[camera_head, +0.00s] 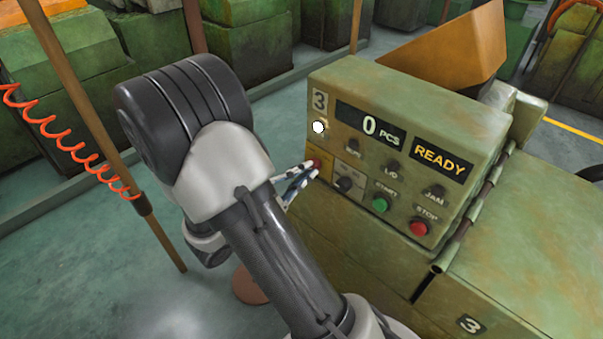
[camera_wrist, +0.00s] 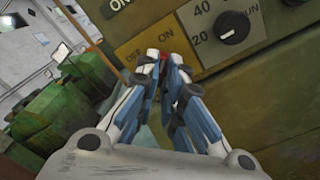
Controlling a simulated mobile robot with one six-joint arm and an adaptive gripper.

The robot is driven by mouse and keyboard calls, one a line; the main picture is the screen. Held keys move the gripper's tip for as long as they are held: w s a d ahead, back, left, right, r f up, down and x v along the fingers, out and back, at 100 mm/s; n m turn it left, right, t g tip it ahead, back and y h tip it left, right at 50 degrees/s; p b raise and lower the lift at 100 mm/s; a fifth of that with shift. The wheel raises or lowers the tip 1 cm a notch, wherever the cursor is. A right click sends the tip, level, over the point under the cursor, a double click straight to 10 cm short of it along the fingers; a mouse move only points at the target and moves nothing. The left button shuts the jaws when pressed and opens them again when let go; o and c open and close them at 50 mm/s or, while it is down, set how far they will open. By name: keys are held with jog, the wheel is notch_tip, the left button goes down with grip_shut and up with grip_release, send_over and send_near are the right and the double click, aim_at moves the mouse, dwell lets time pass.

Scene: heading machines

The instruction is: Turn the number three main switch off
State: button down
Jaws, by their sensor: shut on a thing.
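The number three machine's control box (camera_head: 340,80) carries a "3" plate, a counter showing 0 PCS and a READY display. Its main switch, a red knob (camera_head: 316,163) on a yellow plate (camera_head: 322,172), is at the lower left of the panel. In the wrist view the yellow plate (camera_wrist: 133,48) reads OFF and ON, and a little of the red knob (camera_wrist: 164,57) shows between the fingertips. My gripper (camera_head: 308,170) is shut on the red knob; the fingers, also in the wrist view (camera_wrist: 165,68), hide most of it and its exact angle. A white lamp (camera_head: 318,127) above is lit.
To the right of the switch are a black dial (camera_head: 343,184), a green start button (camera_head: 380,204) and a red stop button (camera_head: 418,228). A brown post (camera_head: 100,140) with a red coiled hose (camera_head: 60,130) stands at the left. Open floor lies left of the machine.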

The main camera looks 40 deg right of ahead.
jog(key=shift+n+p, duration=0.3)
jog(key=shift+p, duration=0.1)
jog(key=shift+w+n+p, duration=0.1)
jog(key=shift+n+p, duration=6.9)
jog(key=shift+n, duration=1.6)
jog(key=c, duration=1.7)
grip_release()
